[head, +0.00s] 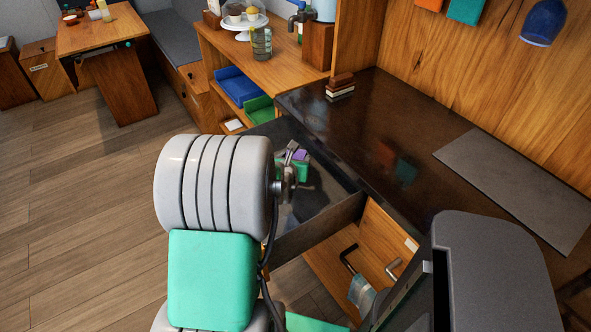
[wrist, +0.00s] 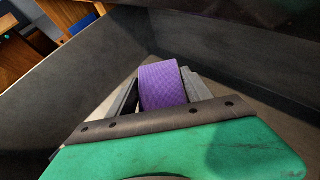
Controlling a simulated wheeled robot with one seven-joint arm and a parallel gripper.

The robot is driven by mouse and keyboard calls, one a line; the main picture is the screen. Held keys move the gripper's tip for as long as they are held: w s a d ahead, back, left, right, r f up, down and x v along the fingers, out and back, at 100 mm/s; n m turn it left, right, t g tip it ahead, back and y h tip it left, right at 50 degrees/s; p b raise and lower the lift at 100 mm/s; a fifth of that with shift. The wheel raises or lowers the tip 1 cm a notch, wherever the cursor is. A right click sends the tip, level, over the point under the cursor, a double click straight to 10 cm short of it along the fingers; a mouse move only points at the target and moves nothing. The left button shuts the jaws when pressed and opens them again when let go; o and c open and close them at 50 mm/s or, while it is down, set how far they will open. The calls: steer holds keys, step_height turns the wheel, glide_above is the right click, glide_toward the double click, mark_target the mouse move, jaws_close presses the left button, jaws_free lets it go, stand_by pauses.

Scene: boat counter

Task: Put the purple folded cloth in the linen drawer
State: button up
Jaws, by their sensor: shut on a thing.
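The purple folded cloth (wrist: 162,86) is held between the two fingers of my gripper (wrist: 160,90) in the wrist view. In the head view a small part of the cloth (head: 300,155) shows at my gripper (head: 293,160), partly hidden by my arm. An open dark-walled drawer (head: 335,205) is pulled out from the counter, and my gripper is over or in it. In the wrist view the drawer's grey walls (wrist: 75,75) rise on both sides of the cloth and meet in a corner behind it. Whether the cloth touches the drawer floor I cannot tell.
The dark countertop (head: 370,130) lies right behind the drawer. Blue (head: 239,88) and green (head: 260,109) trays sit on a shelf to the left. The wooden floor at left is clear.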

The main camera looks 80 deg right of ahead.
steer(key=shift+d+f, duration=0.8)
steer(key=shift+f, duration=0.2)
steer(key=shift+d+f+b, duration=0.15)
steer(key=shift+f+b, duration=0.35)
steer(key=shift+f, duration=0.35)
steer(key=shift+d+f+b, duration=0.1)
steer(key=shift+f+b, duration=0.35)
steer(key=shift+f, duration=0.4)
steer(key=shift+f, duration=0.25)
steer(key=o, duration=1.3)
steer(key=shift+o, duration=0.2)
steer(key=shift+r, duration=0.25)
steer(key=shift+a+r, duration=0.2)
steer(key=shift+a, duration=0.1)
steer(key=p+v, duration=0.2)
steer(key=v, duration=0.9)
steer(key=shift+a, duration=0.2)
